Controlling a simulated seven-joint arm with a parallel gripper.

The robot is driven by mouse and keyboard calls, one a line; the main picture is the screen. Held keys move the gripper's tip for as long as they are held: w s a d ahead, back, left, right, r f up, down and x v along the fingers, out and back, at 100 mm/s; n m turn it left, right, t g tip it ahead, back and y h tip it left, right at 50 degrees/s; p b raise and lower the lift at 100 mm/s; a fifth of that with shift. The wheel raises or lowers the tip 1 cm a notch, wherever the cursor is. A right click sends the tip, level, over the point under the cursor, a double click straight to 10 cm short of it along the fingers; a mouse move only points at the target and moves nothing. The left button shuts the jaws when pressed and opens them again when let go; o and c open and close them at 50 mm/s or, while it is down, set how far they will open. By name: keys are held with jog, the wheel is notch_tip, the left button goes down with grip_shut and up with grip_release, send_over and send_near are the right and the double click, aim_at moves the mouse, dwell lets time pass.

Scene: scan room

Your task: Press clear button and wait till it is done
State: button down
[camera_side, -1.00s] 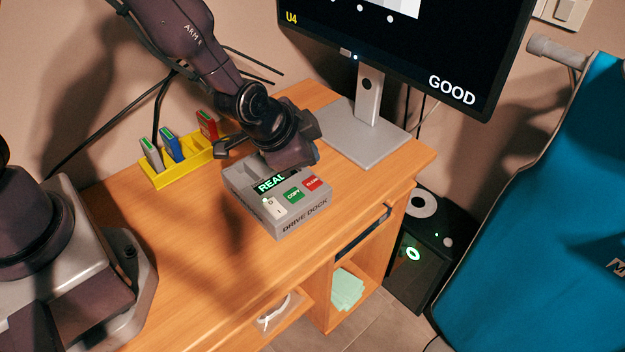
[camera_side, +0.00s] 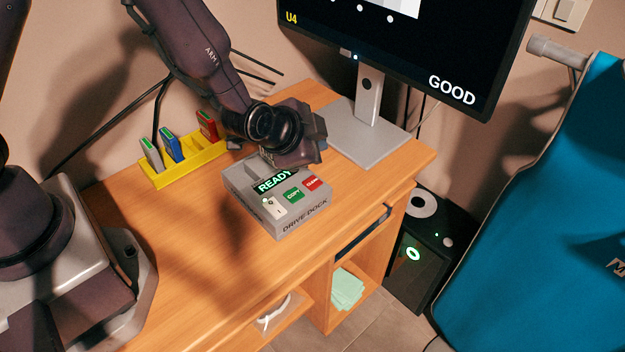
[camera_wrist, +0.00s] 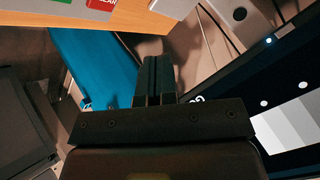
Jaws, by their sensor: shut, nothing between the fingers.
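The grey drive dock (camera_side: 303,221) sits on the desk. Its red clear button (camera_side: 312,183) is at the right of its top, beside a green COPY button (camera_side: 293,195), and looks uncovered. The dock's display (camera_side: 274,181) reads READY in green. My gripper (camera_side: 308,143) is above and behind the dock, apart from the buttons; its fingertips are hard to make out in the side view. In the wrist view my gripper's fingers (camera_wrist: 157,72) are together and empty. The red button (camera_wrist: 101,4) shows at the top edge there, left of the fingers.
A yellow rack (camera_side: 185,168) with blue, red and grey drives stands left of the dock. A monitor (camera_side: 400,50) reading GOOD stands behind on a grey foot (camera_side: 366,150). A blue chair (camera_side: 545,220) is at right. The desk's front left is clear.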

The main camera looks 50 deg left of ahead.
aim_at(314, 184)
jog(key=shift+f, duration=2.85)
jog(key=shift+f, duration=0.15)
jog(key=shift+f, duration=0.25)
jog(key=shift+f, duration=0.4)
jog(key=shift+r, duration=0.1)
dwell(0.5)
jog(key=shift+r, duration=0.75)
jog(key=shift+r, duration=2.5)
